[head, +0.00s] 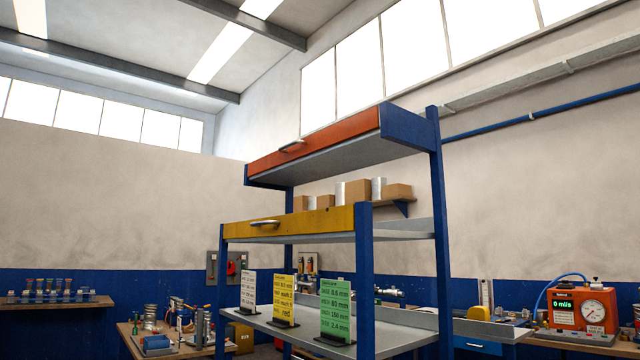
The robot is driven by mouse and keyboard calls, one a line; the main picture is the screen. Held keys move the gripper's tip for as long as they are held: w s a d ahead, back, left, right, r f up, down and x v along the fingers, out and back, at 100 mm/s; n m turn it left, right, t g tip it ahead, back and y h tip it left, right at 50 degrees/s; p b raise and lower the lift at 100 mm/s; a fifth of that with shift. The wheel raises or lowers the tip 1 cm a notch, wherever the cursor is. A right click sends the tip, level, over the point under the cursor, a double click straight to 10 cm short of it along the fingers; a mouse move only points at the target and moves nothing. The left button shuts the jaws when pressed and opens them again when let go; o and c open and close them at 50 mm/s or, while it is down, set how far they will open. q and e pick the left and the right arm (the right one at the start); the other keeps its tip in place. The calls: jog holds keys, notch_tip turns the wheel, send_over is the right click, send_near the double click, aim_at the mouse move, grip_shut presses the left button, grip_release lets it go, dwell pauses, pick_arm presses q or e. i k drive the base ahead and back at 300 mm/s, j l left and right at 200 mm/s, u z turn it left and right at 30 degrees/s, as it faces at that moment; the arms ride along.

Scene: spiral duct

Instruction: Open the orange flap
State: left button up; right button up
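The orange flap (320,142) is the long front panel of the top compartment of a blue-framed shelf rack. It appears closed, hanging across the compartment's front, with a metal handle (291,146) toward its left part. Below it is a yellow flap (300,221) with its own metal handle (265,223), also apparently closed. Neither of my grippers shows in the head view.
The rack's lower grey shelf (272,326) carries white, yellow and green sign cards (336,308). A workbench (165,350) with tools stands at the left. An orange gauge box (582,309) stands on a bench at the right. Cardboard boxes (358,192) sit on a wall shelf behind.

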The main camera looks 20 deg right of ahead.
aim_at(367, 121)
jog(key=i+z, duration=0.5)
jog(key=i, duration=0.45)
jog(key=z, duration=0.55)
